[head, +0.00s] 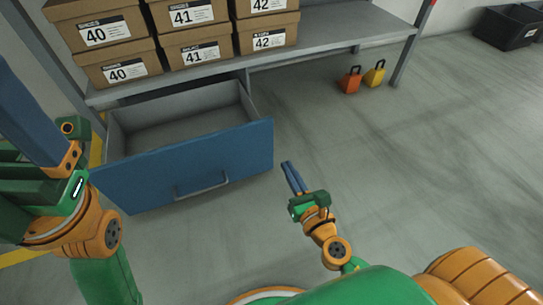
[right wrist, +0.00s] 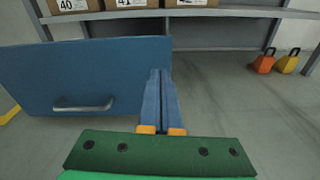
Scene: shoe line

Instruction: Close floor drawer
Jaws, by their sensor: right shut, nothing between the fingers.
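The floor drawer (head: 195,165) has a blue front with a grey bar handle (head: 201,187). It is pulled out below the grey shelf, and its grey inside looks empty. My right gripper (head: 287,164) is shut and empty, just right of the drawer front's right edge. In the right wrist view the shut blue fingers (right wrist: 158,75) overlap the right edge of the drawer front (right wrist: 85,75); I cannot tell whether they touch it. My left arm stands at the left side of the head view, left of the drawer. Its fingertips cannot be made out clearly.
Several numbered shoe boxes (head: 120,70) stand on the shelf (head: 330,28) above the drawer. An orange weight-like object (head: 351,82) and a yellow one (head: 374,75) stand on the floor below the shelf's right part. Black crates (head: 508,28) are far right.

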